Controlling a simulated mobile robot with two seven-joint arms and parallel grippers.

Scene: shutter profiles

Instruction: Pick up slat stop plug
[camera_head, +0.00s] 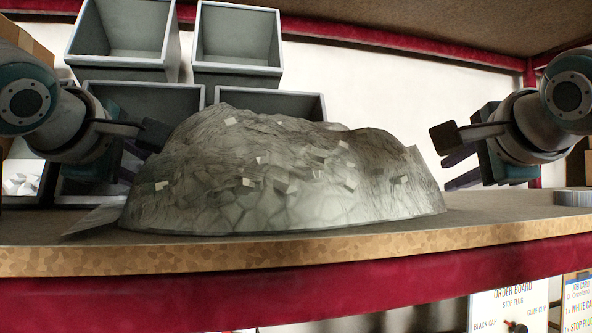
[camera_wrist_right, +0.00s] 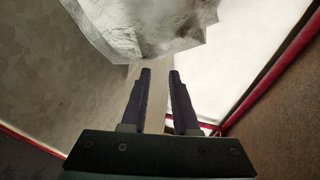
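No slat stop plug can be made out for certain. A large grey-white faceted mound (camera_head: 285,205) with small pale chips on its surface fills the middle of the shelf. Its lower part also shows at the top of the right wrist view (camera_wrist_right: 150,28). My right gripper (camera_head: 449,168) is just right of the mound, apart from it. In the right wrist view its two dark fingers (camera_wrist_right: 160,72) are apart with nothing between them. My left gripper (camera_head: 132,160) is at the mound's left side, its fingers partly hidden, so its opening is unclear.
Several grey open bins (camera_head: 122,38) are stacked behind the mound. A white-lined bin (camera_head: 22,178) with pale pieces is at far left. A grey disc stack (camera_head: 573,197) sits at right. An order board (camera_head: 513,305) and job card (camera_head: 578,300) hang below the shelf edge (camera_head: 290,252).

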